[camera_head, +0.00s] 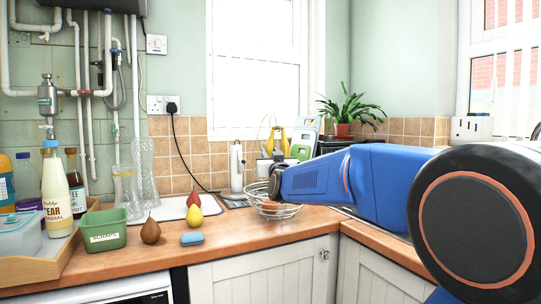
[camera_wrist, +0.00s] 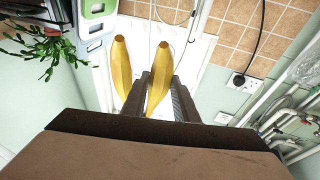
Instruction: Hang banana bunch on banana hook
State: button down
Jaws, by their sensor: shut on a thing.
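The yellow banana bunch (camera_head: 283,142) is up near the window wall, above the wire basket. In the wrist view two bananas show, one left (camera_wrist: 121,70) and one (camera_wrist: 159,82) between my fingers. My gripper (camera_wrist: 161,98) is shut on the bunch; in the head view its dark end (camera_head: 278,160) is just below the bananas. A thin pale wire loop, seemingly the banana hook (camera_head: 264,122), rises beside the bunch; its wire also shows beyond the banana tips in the wrist view (camera_wrist: 155,8). Whether bunch and hook touch, I cannot tell.
A wire basket (camera_head: 262,207) with fruit stands under my arm. A green tub (camera_head: 104,229), pears (camera_head: 151,231), a blue sponge (camera_head: 192,239) and bottles (camera_head: 56,190) are at left. A potted plant (camera_head: 344,112) stands behind my arm. Front counter is partly clear.

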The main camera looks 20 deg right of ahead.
jog(key=c, duration=1.3)
grip_release()
jog(key=shift+c, duration=0.2)
jog(key=v, duration=1.7)
jog(key=s+a+f+n+g+y, duration=0.25)
jog(key=s+a+f, duration=0.2)
jog(key=f, duration=0.45)
jog(key=s+a+f+n+g+y, duration=0.1)
jog(key=s+a+f+g+y, duration=0.3)
jog(key=f, duration=0.5)
jog(key=s+f+g, duration=0.4)
jog(key=s+f, duration=0.4)
jog(key=s, duration=0.2)
jog(key=s+f+g+h, duration=0.1)
jog(key=s+f+g, duration=0.3)
jog(key=s+f, duration=0.3)
jog(key=s, duration=0.4)
jog(key=shift+s+d+f+g, duration=0.15)
jog(key=shift+d+f+g, duration=0.1)
jog(key=shift+f+g, duration=0.15)
jog(key=shift+m, duration=0.25)
